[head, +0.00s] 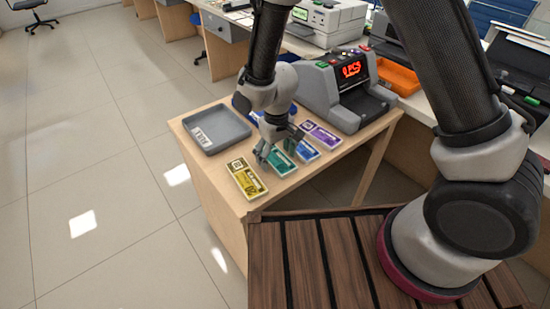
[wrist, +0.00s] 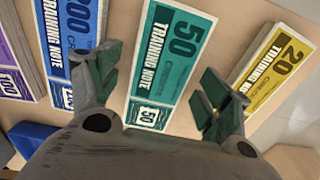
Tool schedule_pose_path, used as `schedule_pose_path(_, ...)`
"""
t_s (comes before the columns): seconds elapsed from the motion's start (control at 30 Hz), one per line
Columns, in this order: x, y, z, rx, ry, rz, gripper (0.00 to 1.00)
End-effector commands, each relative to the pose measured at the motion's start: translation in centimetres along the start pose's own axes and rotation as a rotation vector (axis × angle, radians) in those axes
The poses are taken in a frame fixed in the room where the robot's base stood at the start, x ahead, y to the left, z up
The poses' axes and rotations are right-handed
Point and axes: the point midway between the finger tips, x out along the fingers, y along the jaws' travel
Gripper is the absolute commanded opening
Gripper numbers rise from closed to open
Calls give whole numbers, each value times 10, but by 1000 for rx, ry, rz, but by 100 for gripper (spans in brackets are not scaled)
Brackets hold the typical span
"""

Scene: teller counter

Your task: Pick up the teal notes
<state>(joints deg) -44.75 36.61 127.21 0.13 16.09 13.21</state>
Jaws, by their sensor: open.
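The teal notes (wrist: 172,55) are a flat bundle marked 50, lying on the wooden counter between a blue bundle and a yellow one. In the head view the teal notes (head: 280,163) are partly covered by my gripper (head: 277,150). In the wrist view my gripper (wrist: 158,92) is open, with one finger on each side of the teal bundle. The left fingertip is close to the blue notes and the right one close to the yellow notes. I cannot tell how high the fingertips are above the counter. Nothing is held.
Blue notes (wrist: 70,40), yellow notes (wrist: 275,62) and purple notes (head: 322,134) lie in the same row. A grey tray (head: 187,141) sits at the counter's left end. A note counter machine (head: 345,90) stands behind, with a blue object (wrist: 35,140) nearby.

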Motion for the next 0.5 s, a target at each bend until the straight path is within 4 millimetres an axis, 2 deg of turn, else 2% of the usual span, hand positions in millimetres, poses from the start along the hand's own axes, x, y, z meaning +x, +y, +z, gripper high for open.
schedule_pose_path(0.13, 0, 0, 0, 0, 0, 0, 79)
schedule_pose_path(0.4, 0, 0, 0, 0, 0, 0, 29)
schedule_pose_path(0.5, -1, 0, 0, 0, 0, 0, 28)
